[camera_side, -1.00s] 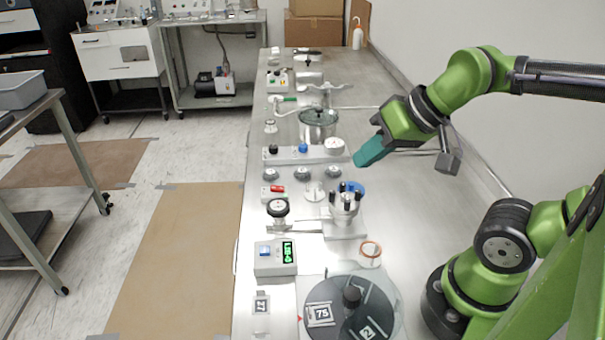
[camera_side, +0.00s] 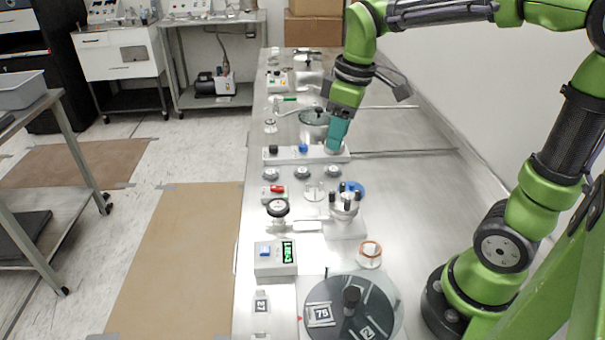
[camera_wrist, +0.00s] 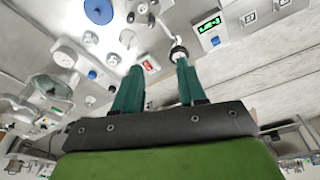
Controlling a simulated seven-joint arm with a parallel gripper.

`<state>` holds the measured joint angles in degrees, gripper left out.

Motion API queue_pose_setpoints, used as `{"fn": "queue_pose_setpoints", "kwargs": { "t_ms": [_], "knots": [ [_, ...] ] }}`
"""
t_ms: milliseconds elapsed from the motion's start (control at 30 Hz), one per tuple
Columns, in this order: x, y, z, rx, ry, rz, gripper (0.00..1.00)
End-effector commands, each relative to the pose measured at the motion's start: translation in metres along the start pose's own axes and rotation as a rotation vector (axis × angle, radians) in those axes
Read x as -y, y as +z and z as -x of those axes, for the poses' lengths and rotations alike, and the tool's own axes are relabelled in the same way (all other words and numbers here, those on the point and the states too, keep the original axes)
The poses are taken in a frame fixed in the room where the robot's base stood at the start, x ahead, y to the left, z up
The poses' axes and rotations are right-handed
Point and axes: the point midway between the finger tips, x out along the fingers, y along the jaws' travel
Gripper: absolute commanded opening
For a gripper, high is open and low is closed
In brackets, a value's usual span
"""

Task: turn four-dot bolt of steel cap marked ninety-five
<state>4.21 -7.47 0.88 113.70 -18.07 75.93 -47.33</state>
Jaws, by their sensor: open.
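A steel piece with several black-topped posts (camera_side: 344,205) stands mid-bench on a pale base. It is likely the steel cap with its bolts. Its number and dots are too small to read. It also shows at the top of the wrist view, where black tops (camera_wrist: 141,9) are visible. My gripper (camera_side: 333,151) points down over the bench, farther back than this piece and apart from it, near the right end of a white knob panel (camera_side: 290,155). In the wrist view my gripper (camera_wrist: 160,67) has its two teal fingers spread, with nothing held between them.
A lidded pot (camera_side: 313,117) is behind my gripper.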

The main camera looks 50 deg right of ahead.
Motion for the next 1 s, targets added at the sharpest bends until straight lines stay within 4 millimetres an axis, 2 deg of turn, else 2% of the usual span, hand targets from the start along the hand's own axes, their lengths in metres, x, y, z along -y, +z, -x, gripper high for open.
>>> {"fn": "queue_pose_setpoints", "kwargs": {
  "t_ms": [100,233,333,533,667,1000],
  "knots": [
    [-0.015,-0.012,0.001,0.094,-0.022,0.266,0.41],
    [-0.021,-0.016,0.011,0.140,-0.047,0.495,0.41],
    [-0.020,-0.013,0.017,0.152,-0.063,0.603,0.41],
    [-0.018,-0.009,0.009,0.159,-0.083,0.674,0.41],
    [-0.017,-0.006,-0.009,0.160,-0.084,0.673,0.41],
    [-0.015,0.007,-0.083,0.161,-0.086,0.673,0.41]
  ]
}}
